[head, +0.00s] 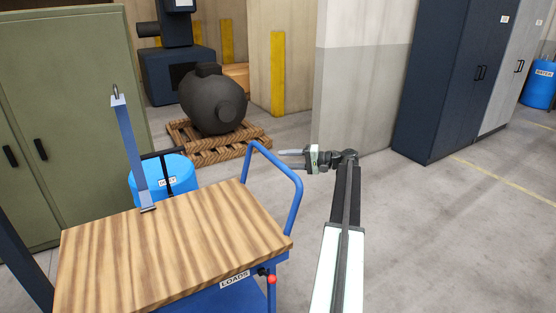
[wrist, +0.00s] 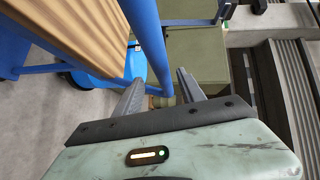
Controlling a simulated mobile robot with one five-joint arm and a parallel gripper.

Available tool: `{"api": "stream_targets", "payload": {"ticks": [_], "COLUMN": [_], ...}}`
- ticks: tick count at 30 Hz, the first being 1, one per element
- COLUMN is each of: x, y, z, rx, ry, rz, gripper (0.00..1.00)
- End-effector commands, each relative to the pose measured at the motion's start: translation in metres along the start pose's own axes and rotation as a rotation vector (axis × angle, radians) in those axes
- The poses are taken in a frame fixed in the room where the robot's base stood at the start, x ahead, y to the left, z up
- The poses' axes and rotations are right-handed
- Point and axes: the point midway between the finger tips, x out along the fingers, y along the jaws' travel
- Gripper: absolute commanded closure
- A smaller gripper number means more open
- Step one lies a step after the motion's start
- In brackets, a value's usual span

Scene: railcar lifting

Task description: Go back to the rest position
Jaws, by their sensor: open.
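My gripper (head: 284,158) is open and empty at the end of my extended arm, just behind the blue handle of the cart in the head view. In the wrist view its two grey fingers (wrist: 160,82) are spread apart. The blue handle tube (wrist: 150,45) shows between and beyond them; I cannot tell whether it touches a finger. In the head view the same handle (head: 275,160) rises at the far right end of the cart. My arm reaches forward from the bottom centre, right of the cart.
The wood-topped cart (head: 175,245) fills the lower left, with a blue post (head: 130,150) on it. Behind are a blue drum (head: 178,181), a dark tank (head: 213,103) on a wooden pallet (head: 230,147), and a green cabinet (head: 80,100). Dark lockers (head: 450,80) stand right. Floor to the right is clear.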

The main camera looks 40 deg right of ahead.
Motion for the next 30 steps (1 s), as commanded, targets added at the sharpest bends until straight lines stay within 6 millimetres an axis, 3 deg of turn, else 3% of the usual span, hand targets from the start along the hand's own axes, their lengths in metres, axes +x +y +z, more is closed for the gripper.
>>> {"api": "stream_targets", "payload": {"ticks": [3,6,20,30], "x": [-0.023,-0.032,-0.032,-0.041], "y": [-0.001,0.000,-0.002,-0.065], "z": [0.000,0.000,0.000,-0.009], "rx": [0.000,0.000,0.000,0.000], "ry": [0.001,0.000,0.000,0.000], "rz": [0.001,0.001,0.001,0.001], "gripper": [0.53,0.53,0.53,0.53]}}
